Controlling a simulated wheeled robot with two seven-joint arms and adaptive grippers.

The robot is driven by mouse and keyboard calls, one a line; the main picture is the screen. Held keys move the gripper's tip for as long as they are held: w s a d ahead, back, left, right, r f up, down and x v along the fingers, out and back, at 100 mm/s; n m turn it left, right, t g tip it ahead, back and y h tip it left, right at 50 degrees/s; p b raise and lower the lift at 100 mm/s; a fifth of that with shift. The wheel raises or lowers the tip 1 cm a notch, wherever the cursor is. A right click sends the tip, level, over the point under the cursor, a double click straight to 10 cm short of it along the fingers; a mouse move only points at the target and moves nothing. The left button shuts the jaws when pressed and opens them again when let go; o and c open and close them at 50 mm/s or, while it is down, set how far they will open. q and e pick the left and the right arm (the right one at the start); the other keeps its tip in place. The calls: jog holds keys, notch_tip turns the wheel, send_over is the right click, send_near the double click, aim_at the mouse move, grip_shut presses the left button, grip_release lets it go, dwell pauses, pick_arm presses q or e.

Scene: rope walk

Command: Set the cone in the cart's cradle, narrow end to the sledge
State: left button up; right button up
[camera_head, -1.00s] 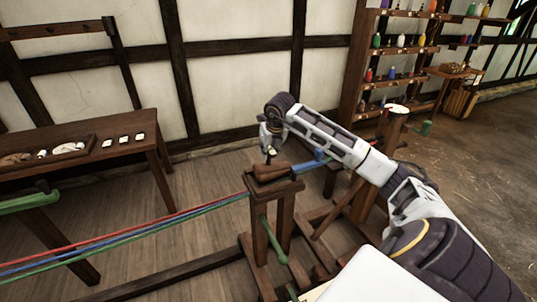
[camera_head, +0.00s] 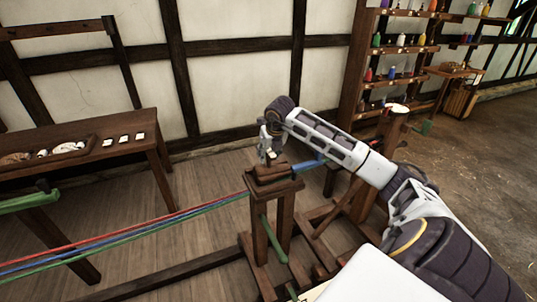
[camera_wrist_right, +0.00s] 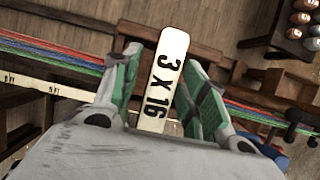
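The cart is a dark wooden post frame (camera_head: 286,205) in the middle of the head view. Brown wooden shapes (camera_head: 268,178) lie on its top; I cannot tell cone from cradle there, nor which way a narrow end points. My right gripper (camera_head: 270,158) points down just above them. In the wrist view its green-padded fingers (camera_wrist_right: 163,85) stand apart, open. A pale tag marked "3 X 16" (camera_wrist_right: 165,75) shows between them; I see no clear grip on it. Brown wood lies behind it. My left gripper is not in view.
Red, blue and green ropes (camera_head: 130,236) run from the left to the cart top. A thick blue piece (camera_head: 310,165) shows right of it. A wooden table (camera_head: 90,140) stands left, bottle shelves (camera_head: 400,50) at the back right. Open floor lies right.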

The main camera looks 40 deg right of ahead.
jog(key=shift+r, duration=0.15)
jog(key=v, duration=1.1)
jog(key=shift+s+r+b, duration=0.1)
jog(key=shift+r+b, duration=0.25)
jog(key=shift+r, duration=0.1)
